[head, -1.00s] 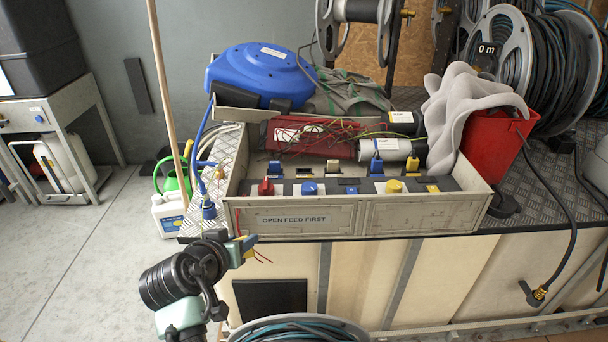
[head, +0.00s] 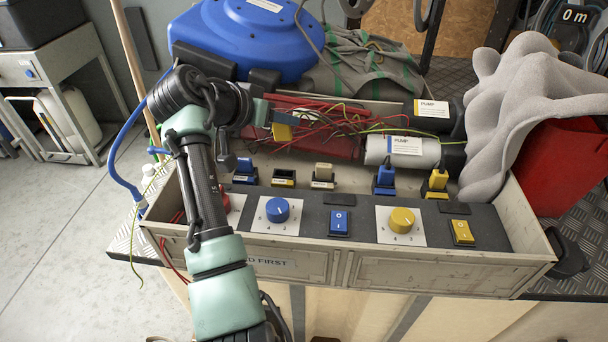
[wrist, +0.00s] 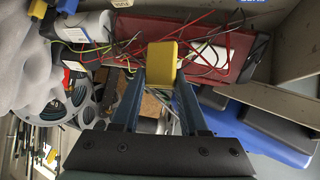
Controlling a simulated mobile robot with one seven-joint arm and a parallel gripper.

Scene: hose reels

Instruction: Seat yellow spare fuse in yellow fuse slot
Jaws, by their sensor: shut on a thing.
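My gripper (head: 272,117) is shut on the yellow spare fuse (head: 282,132), held in the air above the rear part of the grey open-topped box (head: 350,267). In the wrist view the fuse (wrist: 162,62) sits between the two blue fingertips. Below it and slightly nearer the front, a dark, empty-looking slot (head: 284,178) with a small yellowish label stands in the row, apart from the fuse. A blue fuse (head: 245,172) is left of that slot and a cream fuse (head: 322,172) right of it. Farther right are another blue fuse (head: 386,177) and a yellow fuse (head: 437,182).
Thin loose wires and a red block (head: 335,143) lie behind the slots, with a grey pump cylinder (head: 400,151) to the right. The front panel carries a blue knob (head: 278,209), a yellow knob (head: 402,219) and switches. A grey cloth (head: 510,110) drapes at right.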

